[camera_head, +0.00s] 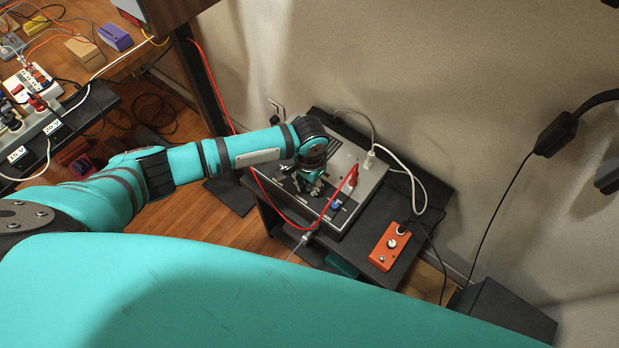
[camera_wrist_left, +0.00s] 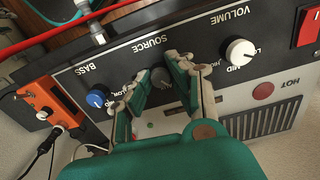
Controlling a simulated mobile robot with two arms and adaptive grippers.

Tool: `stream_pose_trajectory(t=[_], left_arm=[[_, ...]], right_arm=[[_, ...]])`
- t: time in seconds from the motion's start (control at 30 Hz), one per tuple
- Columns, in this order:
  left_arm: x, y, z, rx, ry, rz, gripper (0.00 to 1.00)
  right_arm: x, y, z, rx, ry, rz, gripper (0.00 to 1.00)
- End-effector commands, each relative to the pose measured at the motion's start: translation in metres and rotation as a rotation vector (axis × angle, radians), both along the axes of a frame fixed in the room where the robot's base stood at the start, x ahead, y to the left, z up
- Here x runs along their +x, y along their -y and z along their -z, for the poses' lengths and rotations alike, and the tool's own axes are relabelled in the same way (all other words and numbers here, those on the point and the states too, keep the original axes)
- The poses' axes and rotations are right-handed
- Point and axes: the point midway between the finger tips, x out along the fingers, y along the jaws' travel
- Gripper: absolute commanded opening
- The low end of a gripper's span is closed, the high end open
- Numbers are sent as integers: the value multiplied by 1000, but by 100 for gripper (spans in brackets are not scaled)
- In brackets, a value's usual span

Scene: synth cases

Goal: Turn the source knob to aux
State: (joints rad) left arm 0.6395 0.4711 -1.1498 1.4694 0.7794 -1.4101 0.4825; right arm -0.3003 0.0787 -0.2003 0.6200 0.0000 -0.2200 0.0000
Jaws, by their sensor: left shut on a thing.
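The amplifier (camera_head: 335,214) is a grey box with a dark control panel on a low black stand. In the left wrist view, the source knob (camera_wrist_left: 160,77) is dark grey and sits under the SOURCE label. My left gripper (camera_wrist_left: 158,84) is shut on it, one finger on each side. In the head view my left gripper (camera_head: 311,183) is over the panel and hides this knob. The fingers cover part of the position labels; I cannot tell which way the knob points. My right gripper is not in view.
A blue bass knob (camera_wrist_left: 97,98) and a white volume knob (camera_wrist_left: 239,52) flank the source knob. A red switch (camera_wrist_left: 308,27) is at the right. A red cable (camera_head: 290,221) loops by the panel. An orange pedal (camera_head: 389,246) stands beside the amplifier.

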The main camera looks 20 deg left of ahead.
Motion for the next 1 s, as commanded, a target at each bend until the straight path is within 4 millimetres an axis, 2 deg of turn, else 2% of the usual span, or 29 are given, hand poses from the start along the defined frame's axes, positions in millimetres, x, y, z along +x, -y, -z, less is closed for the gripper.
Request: stream_pose_trajectory(t=[0.03, 0.1, 0.5, 0.7, 1.0], left_arm=[[0, -1, -5, 2, -2, 40, 0], [0, -1, -4, 2, -2, 107, 0], [1, -1, -2, 1, -1, 432, 0], [1, -1, -1, 1, 1, 533, 0], [1, -1, 0, 2, 2, 596, 0]], right_arm=[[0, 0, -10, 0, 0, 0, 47], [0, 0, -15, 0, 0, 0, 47], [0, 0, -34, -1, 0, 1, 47], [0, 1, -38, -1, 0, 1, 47], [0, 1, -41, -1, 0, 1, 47]])
